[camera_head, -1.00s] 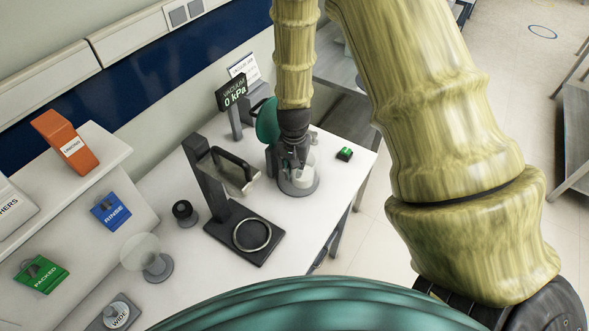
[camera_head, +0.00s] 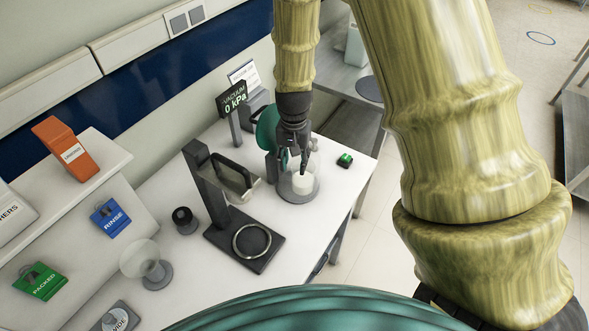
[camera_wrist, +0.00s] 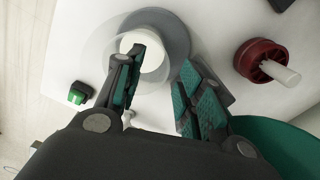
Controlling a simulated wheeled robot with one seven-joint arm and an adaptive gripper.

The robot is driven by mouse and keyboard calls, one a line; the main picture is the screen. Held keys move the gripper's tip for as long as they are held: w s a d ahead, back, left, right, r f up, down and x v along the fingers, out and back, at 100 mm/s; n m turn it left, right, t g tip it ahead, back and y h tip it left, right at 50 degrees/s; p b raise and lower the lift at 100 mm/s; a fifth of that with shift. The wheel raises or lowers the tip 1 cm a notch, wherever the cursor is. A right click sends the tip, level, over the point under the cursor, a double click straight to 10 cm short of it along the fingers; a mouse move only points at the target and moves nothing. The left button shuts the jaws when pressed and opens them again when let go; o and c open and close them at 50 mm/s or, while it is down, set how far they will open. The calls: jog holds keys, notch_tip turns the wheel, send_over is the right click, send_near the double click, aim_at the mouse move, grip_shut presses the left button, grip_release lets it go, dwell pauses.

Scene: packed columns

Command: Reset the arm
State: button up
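My gripper (camera_head: 293,164) hangs over the far end of the white bench, just above and left of a white cylinder (camera_head: 303,183). The cylinder stands in a clear vessel on a round grey base (camera_head: 296,197). In the wrist view my gripper (camera_wrist: 165,65) has its two teal-padded fingers apart, with nothing held between them. The white cylinder (camera_wrist: 150,50) shows beyond the left finger, which partly covers it. I cannot tell whether that finger touches it.
A dark stand with a ring (camera_head: 252,241) is nearer on the bench. A vacuum display (camera_head: 233,98) reads 0 kPa. A green-topped block (camera_head: 345,160) sits right of the vessel. A red knob-like part (camera_wrist: 262,62) shows in the wrist view. Open floor lies right of the bench.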

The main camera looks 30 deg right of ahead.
jog(key=shift+r, duration=2.45)
